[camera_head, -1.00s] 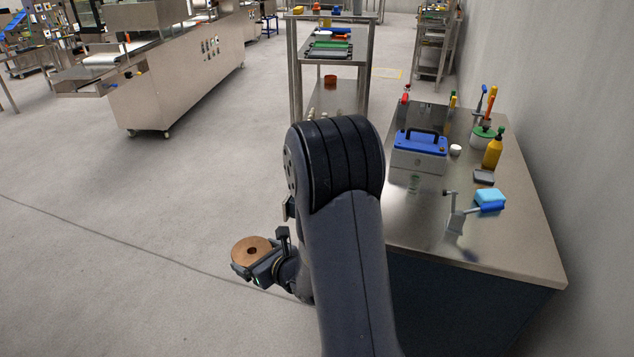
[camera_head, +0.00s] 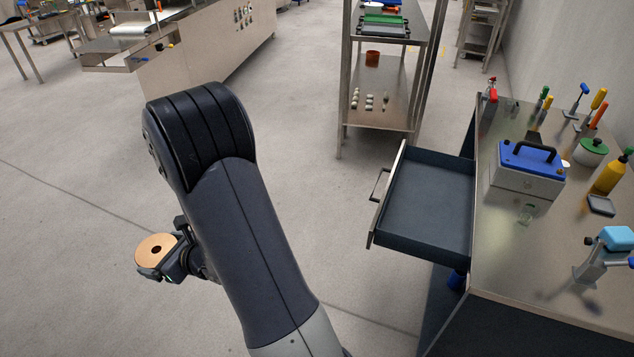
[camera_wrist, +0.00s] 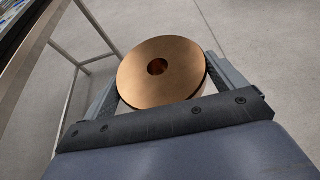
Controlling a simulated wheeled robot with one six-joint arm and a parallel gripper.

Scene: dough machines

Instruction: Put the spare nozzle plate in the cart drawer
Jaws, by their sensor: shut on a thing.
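The spare nozzle plate (camera_head: 143,252) is a round, copper-coloured disc with a hole in its middle. My gripper (camera_head: 160,270) is shut on it and holds it over open floor, at the left in the head view. In the wrist view the plate (camera_wrist: 180,72) sits between the two fingers of my gripper (camera_wrist: 165,80). The cart drawer (camera_head: 425,200) stands pulled out from the left side of the steel-topped cart (camera_head: 500,245). Its grey inside looks empty. The drawer is to the right of my gripper, with my arm between them in the picture.
A blue-lidded case (camera_head: 527,165), a yellow bottle (camera_head: 609,175) and several tools stand on the cart top. A steel shelf rack (camera_head: 345,85) with small parts stands behind the drawer. Clear floor (camera_head: 310,200) lies between my arm and the drawer.

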